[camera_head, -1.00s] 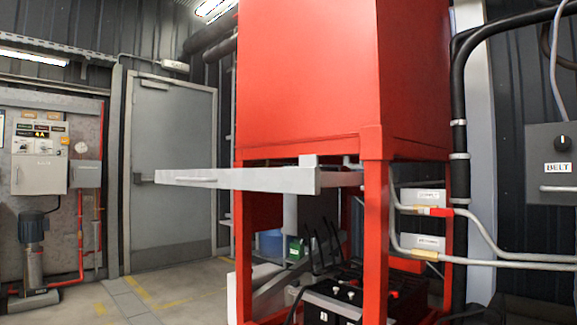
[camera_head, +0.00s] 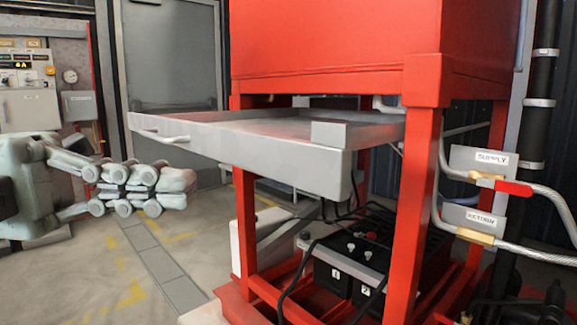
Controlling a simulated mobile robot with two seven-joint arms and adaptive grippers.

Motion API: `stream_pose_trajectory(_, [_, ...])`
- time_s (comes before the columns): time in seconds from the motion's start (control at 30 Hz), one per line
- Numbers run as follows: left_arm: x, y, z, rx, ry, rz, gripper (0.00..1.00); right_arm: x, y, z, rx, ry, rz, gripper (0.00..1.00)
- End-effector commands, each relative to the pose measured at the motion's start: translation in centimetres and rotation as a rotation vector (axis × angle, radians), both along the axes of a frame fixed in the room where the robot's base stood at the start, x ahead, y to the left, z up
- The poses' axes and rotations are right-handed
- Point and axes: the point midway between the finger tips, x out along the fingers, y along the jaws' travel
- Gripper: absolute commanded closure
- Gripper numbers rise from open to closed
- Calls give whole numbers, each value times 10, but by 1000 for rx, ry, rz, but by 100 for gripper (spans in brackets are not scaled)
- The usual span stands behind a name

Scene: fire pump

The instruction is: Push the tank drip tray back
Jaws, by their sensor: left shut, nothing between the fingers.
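The grey drip tray (camera_head: 250,157) sticks out to the left from under the red tank (camera_head: 340,40), between the red frame legs. A small bar handle (camera_head: 160,137) is on its left front edge. My left gripper (camera_head: 185,188) is at the left, below and close to the handle end of the tray. Its fingers are together and hold nothing. I cannot tell whether it touches the tray, but a gap seems to show between them. My right gripper is not in view.
The red stand's front leg (camera_head: 412,220) is right of the tray. Batteries (camera_head: 345,270) with cables sit below on the stand. Supply and return pipes (camera_head: 500,250) run at the right. A grey door (camera_head: 170,60) is behind. The floor at the left is open.

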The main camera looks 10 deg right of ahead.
Motion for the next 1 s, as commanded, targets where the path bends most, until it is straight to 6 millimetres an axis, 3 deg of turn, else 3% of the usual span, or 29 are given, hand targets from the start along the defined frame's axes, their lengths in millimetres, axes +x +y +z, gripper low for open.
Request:
stream_pose_trajectory(0.2, [-11,-48,3,-5,-3,-7,100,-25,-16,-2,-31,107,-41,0])
stream_pose_trajectory(0.33, [-14,-73,2,-5,-1,-5,100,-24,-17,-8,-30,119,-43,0])
stream_pose_trajectory(0.4, [-5,-82,2,-5,1,-4,100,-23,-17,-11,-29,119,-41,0])
stream_pose_trajectory(0.63, [7,-99,1,-3,-1,-2,100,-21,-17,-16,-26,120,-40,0])
stream_pose_trajectory(1.0, [9,-101,0,-2,-1,-2,100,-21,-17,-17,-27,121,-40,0])
